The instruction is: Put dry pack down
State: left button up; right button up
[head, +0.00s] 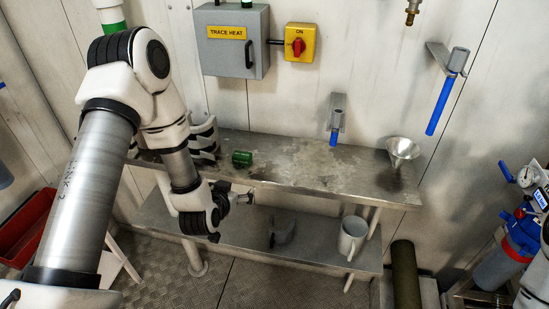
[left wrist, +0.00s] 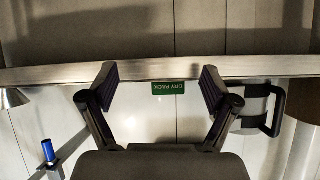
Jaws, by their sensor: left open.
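In the left wrist view a green label reading DRY PACK (left wrist: 168,88) shows between the fingertips, beyond the bench edge. My left gripper (head: 246,198) is in front of the bench's front edge, apart from the pack. In the left wrist view its two fingers (left wrist: 160,85) are spread, with nothing between them but the background. My right gripper does not show.
The metal bench (head: 310,173) has free room right of the pack, up to a funnel (head: 402,152). A strapped canister (head: 203,140) stands left of the pack. A white mug (head: 352,236) stands on the lower shelf.

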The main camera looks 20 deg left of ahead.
aim_at(240, 157)
pick_arm(q)
jog(key=shift+n+t, duration=0.6)
jog(key=shift+t, duration=0.3)
jog(key=w+r, duration=0.1)
jog(key=r, duration=0.1)
jog(key=w+a+r, duration=0.1)
jog(key=r, duration=0.1)
jog(key=w+a+r, duration=0.1)
jog(key=shift+w+r, duration=0.4)
jog(key=shift+y, duration=0.3)
jog(key=p+x, duration=0.1)
jog(key=x, duration=0.5)
jog(key=shift+w+f, duration=0.15)
jog(key=shift+f, duration=0.05)
jog(key=shift+w+f, duration=0.2)
jog(key=shift+w, duration=0.1)
jog(key=c, duration=1.3)
jog(key=shift+c, duration=0.2)
jog(key=shift+r, duration=0.1)
